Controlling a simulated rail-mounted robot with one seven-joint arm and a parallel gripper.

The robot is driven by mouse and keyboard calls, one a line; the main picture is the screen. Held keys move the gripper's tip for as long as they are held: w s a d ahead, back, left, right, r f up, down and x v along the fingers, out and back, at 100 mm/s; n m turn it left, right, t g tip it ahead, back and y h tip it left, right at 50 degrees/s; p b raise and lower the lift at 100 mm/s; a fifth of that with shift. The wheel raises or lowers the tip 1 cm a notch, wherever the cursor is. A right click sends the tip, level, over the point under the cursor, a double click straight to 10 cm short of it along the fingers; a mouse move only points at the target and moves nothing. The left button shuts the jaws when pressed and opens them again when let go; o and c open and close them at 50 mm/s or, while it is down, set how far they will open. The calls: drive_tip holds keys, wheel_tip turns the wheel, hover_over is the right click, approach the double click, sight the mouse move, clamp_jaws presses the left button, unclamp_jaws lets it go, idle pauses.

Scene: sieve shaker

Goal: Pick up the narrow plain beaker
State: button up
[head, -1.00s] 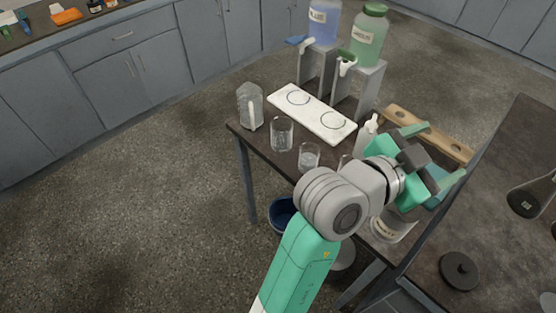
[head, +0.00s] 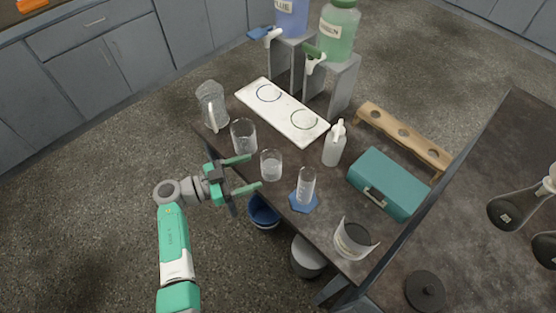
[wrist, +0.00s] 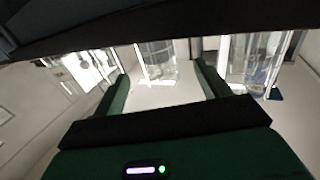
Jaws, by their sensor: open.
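Three clear glass vessels stand along the table's near-left edge. A small beaker (head: 271,165) stands in the middle, and I make out no clear markings on it. A wider beaker (head: 243,136) is behind it to the left. I cannot tell for sure which is the narrow plain beaker. My gripper (head: 249,173) is open and empty, its fingers pointing at the small beaker, just short of it. In the wrist view, the small beaker (wrist: 157,60) shows between the fingers (wrist: 160,80).
A clear jug (head: 211,108) stands at the table's left corner. A white plate (head: 282,112), a white bottle (head: 334,144), a teal box (head: 388,184) and a labelled container (head: 354,240) also stand on the table. Blue and green dispensers stand behind on stands.

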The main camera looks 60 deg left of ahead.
sight(262, 169)
drive_tip(key=w, duration=0.7)
drive_tip(key=shift+w+d+f, duration=0.1)
drive_tip(key=shift+d, duration=0.25)
drive_tip(key=c, duration=1.1)
drive_tip(key=shift+c, duration=0.2)
drive_tip(key=shift+r+p, duration=0.4)
drive_tip(key=shift+r, duration=1.45)
drive_tip(key=s+d+r+p, duration=0.1)
drive_tip(key=s+d+p, duration=0.1)
drive_tip(key=s+d, duration=0.7)
drive_tip(key=d, duration=0.3)
drive_tip(key=shift+s+d+r+p, duration=0.15)
drive_tip(key=shift+s+d+p, duration=0.2)
drive_tip(key=shift+s+p, duration=0.05)
